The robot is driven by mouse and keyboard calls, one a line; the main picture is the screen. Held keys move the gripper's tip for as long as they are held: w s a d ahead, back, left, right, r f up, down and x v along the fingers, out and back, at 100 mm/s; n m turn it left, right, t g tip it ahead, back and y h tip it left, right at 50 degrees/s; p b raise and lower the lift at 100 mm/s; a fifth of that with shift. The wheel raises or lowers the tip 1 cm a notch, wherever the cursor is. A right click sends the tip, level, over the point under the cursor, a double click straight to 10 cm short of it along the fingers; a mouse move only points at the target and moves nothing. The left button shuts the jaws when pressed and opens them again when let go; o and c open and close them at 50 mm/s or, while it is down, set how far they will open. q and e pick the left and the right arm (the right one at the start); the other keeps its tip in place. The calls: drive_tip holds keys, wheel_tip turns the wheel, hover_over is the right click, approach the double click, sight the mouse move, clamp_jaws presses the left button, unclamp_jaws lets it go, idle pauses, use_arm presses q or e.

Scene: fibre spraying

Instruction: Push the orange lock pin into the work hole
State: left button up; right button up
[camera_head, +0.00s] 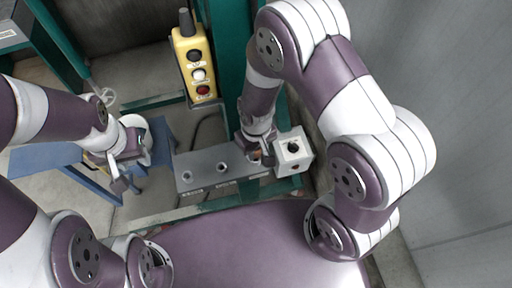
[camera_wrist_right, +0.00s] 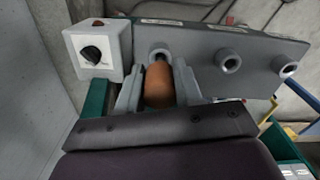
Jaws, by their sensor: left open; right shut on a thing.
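The orange lock pin (camera_wrist_right: 158,84) shows in the right wrist view between the fingers of my right gripper (camera_wrist_right: 158,92), which is shut on it. The pin's far end is at a hole of the grey plate (camera_wrist_right: 200,60); how deep it sits I cannot tell. In the head view my right gripper (camera_head: 256,150) is at the right end of the grey plate (camera_head: 205,166), and the pin is mostly hidden there. My left gripper (camera_head: 122,176) is open and empty, left of the plate.
A white box with a black knob (camera_head: 293,152) stands just right of my right gripper, and in the right wrist view (camera_wrist_right: 96,52) it is at the left. A yellow button box (camera_head: 194,68) hangs behind the plate. Green frame posts and a blue stand (camera_head: 60,156) are nearby.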

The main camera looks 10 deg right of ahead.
sight(256, 155)
drive_tip(key=shift+f+b, duration=1.2)
drive_tip(key=shift+f, duration=0.55)
drive_tip(key=o, duration=1.1)
drive_tip(key=shift+r, duration=0.1)
wheel_tip(256, 155, up, 13)
drive_tip(key=shift+f+b, duration=0.15)
drive_tip(key=shift+b, duration=0.5)
drive_tip(key=shift+f, duration=0.1)
drive_tip(key=s+d+m+b, duration=0.1)
drive_tip(key=d, duration=0.2)
drive_tip(key=s+d+m+t, duration=0.1)
drive_tip(key=d, duration=0.2)
drive_tip(key=s+d+m+b, duration=0.1)
drive_tip(key=d, duration=0.2)
drive_tip(key=shift+f+b, duration=0.3)
